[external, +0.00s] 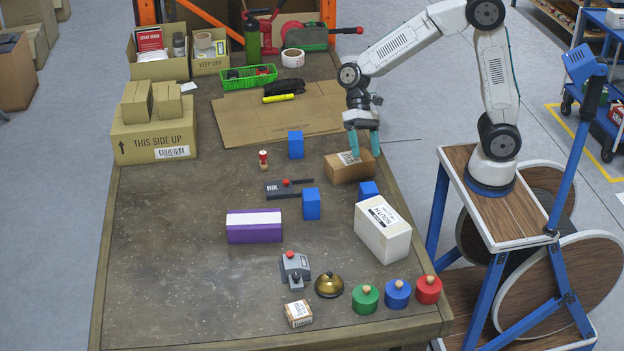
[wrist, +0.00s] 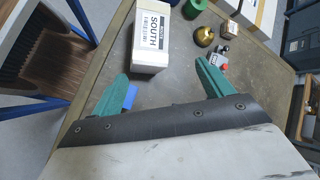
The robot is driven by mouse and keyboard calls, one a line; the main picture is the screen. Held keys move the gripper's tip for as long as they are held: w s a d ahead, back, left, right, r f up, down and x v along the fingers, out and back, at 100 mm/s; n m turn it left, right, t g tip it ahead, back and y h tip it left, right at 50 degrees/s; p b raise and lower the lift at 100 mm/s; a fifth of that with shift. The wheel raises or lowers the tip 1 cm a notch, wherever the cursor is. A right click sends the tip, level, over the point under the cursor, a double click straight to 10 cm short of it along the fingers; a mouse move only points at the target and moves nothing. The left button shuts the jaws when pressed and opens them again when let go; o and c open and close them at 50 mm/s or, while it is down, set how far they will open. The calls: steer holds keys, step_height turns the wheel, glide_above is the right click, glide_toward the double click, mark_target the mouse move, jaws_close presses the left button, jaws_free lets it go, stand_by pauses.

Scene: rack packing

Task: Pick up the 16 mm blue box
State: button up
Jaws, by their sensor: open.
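Three blue boxes stand on the table in the external view: one at the back (external: 296,145), one in the middle (external: 311,203), and one at the right (external: 368,190), partly hidden behind the white SOUTH box (external: 383,229). I cannot tell which is the 16 mm one. My gripper (external: 363,145) points down with teal fingers, over or just behind a small brown carton (external: 350,167). In the wrist view my gripper (wrist: 161,71) is open with nothing between its fingers. Part of a blue box (wrist: 130,96) shows beside the left finger, which hides some of it.
The white box also shows in the wrist view (wrist: 150,38). A purple box (external: 254,232), ink pad (external: 288,188), stamp (external: 263,160), bell (external: 329,285) and several coloured round weights (external: 397,293) stand around. Flat cardboard (external: 240,118) lies behind.

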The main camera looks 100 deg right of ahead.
steer(key=w+d+f+m+t+y, duration=0.25)
steer(key=w+d+f+m, duration=0.2)
steer(key=w+f, duration=0.4)
steer(key=m+t+y, duration=0.1)
steer(key=m, duration=0.3)
glide_toward(311, 207)
steer(key=shift+w+a+r+n, duration=0.15)
steer(key=shift+a+r+n, duration=0.1)
steer(key=shift+a, duration=0.15)
steer(key=shift+w+a+f, duration=0.1)
steer(key=shift+f, duration=0.15)
steer(key=x, duration=0.7)
steer(key=shift+a+f, duration=0.1)
steer(key=shift+f, duration=0.25)
steer(key=c, duration=1.2)
